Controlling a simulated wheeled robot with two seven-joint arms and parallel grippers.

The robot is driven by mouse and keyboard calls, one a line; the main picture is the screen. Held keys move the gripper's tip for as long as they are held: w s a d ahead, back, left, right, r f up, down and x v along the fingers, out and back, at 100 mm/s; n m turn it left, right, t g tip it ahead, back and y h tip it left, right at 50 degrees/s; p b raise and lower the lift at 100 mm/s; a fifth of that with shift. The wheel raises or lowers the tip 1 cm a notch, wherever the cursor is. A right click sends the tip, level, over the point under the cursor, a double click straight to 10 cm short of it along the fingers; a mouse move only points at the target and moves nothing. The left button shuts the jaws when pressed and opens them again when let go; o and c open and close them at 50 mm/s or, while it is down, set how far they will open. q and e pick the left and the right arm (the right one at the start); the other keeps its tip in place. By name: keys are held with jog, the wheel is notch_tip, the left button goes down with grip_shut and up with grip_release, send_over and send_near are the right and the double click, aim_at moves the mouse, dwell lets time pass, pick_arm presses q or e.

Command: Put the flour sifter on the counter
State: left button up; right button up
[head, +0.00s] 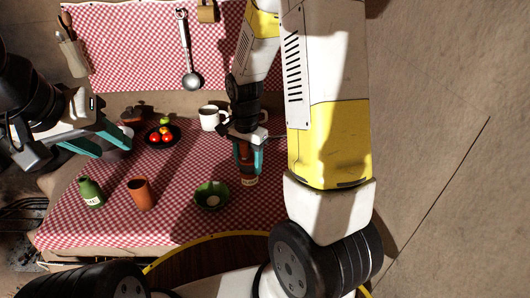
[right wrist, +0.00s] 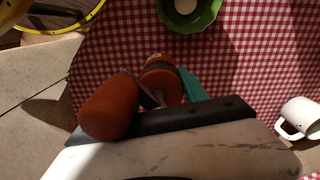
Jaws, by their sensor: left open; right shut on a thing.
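My right gripper (head: 248,168) is shut on a red-brown thing (head: 244,153) above the right part of the checked counter (head: 108,225); I take it for the flour sifter. In the right wrist view it shows as a rounded orange-brown piece (right wrist: 108,108) and a second orange-brown part (right wrist: 160,78), with a teal finger beside them. Its lower end is partly hidden in the head view, and I cannot tell whether it touches the cloth. My left gripper (head: 115,151) is open and empty at the counter's left side, over a pale bowl.
A green bowl (head: 201,199) with a pale thing inside, an orange cup (head: 140,194) and a green bottle (head: 91,193) stand along the front. A white mug (head: 209,118) and a dark plate of red fruit (head: 150,142) are behind. Cloth between them is clear.

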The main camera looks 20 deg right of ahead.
jog(key=shift+s+r+m, duration=0.3)
jog(key=shift+s+m, duration=0.05)
jog(key=shift+m, duration=0.55)
jog(key=shift+w+d+f, duration=0.85)
jog(key=shift+w+d, duration=0.65)
jog(key=shift+d, duration=0.65)
jog(key=shift+w+d+f, duration=0.8)
jog(key=shift+w+d, duration=0.65)
jog(key=shift+d, duration=0.7)
jog(key=shift+w+d+f, duration=0.85)
jog(key=shift+w+d, duration=0.65)
jog(key=shift+d, duration=0.65)
jog(key=shift+f, duration=0.15)
jog(key=o, duration=1.5)
